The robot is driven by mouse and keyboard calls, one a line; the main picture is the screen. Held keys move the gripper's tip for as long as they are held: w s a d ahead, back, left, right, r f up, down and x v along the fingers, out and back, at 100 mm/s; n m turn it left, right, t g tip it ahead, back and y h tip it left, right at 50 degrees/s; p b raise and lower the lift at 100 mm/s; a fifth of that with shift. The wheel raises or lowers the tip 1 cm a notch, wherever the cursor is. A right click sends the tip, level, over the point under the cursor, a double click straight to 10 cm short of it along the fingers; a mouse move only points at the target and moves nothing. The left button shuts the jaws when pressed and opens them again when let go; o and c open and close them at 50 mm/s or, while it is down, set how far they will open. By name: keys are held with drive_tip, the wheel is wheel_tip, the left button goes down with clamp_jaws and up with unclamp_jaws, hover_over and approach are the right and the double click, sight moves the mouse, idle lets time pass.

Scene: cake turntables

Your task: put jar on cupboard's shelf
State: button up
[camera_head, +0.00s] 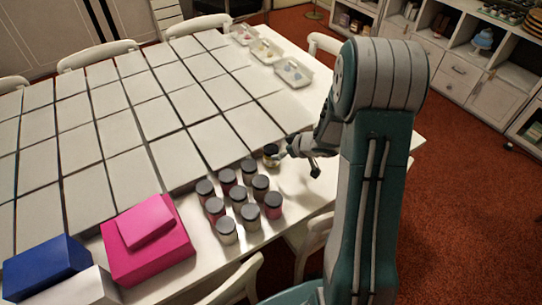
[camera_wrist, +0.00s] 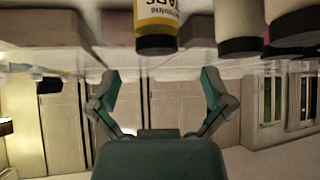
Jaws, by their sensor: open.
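A yellow-labelled jar (camera_head: 271,160) with a dark lid stands at the right end of a group of jars on the white table. It also shows upside down in the wrist view (camera_wrist: 156,18), ahead of the fingers. My gripper (camera_head: 296,163) is just right of this jar, low over the table. In the wrist view my gripper (camera_wrist: 160,80) has its fingers spread with nothing between them. The white cupboard (camera_head: 466,72) with open shelves stands against the wall at upper right, beyond the table.
Several other dark-lidded jars (camera_head: 226,231) stand close to the left. Pink boxes (camera_head: 150,255) and a blue box (camera_head: 45,268) lie farther left. Clear trays (camera_head: 293,72) sit at the table's far end. Chairs (camera_head: 325,43) surround the table. Red carpet (camera_head: 470,180) is open at right.

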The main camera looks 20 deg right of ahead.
sight(277, 152)
drive_tip(key=x, duration=0.8)
drive_tip(key=shift+d+f, duration=0.2)
drive_tip(key=shift+d, duration=0.05)
drive_tip(key=c, duration=1.1)
drive_tip(key=shift+s+d+r, duration=0.2)
drive_tip(key=shift+s+r, duration=0.1)
drive_tip(key=shift+r, duration=0.1)
drive_tip(key=s+d+r, duration=0.2)
drive_tip(key=s, duration=0.2)
drive_tip(key=s+d+r, duration=0.2)
drive_tip(key=s+r, duration=0.1)
drive_tip(key=s, duration=0.1)
drive_tip(key=s+d+r, duration=0.2)
drive_tip(key=s, duration=0.2)
drive_tip(key=shift+r, duration=0.15)
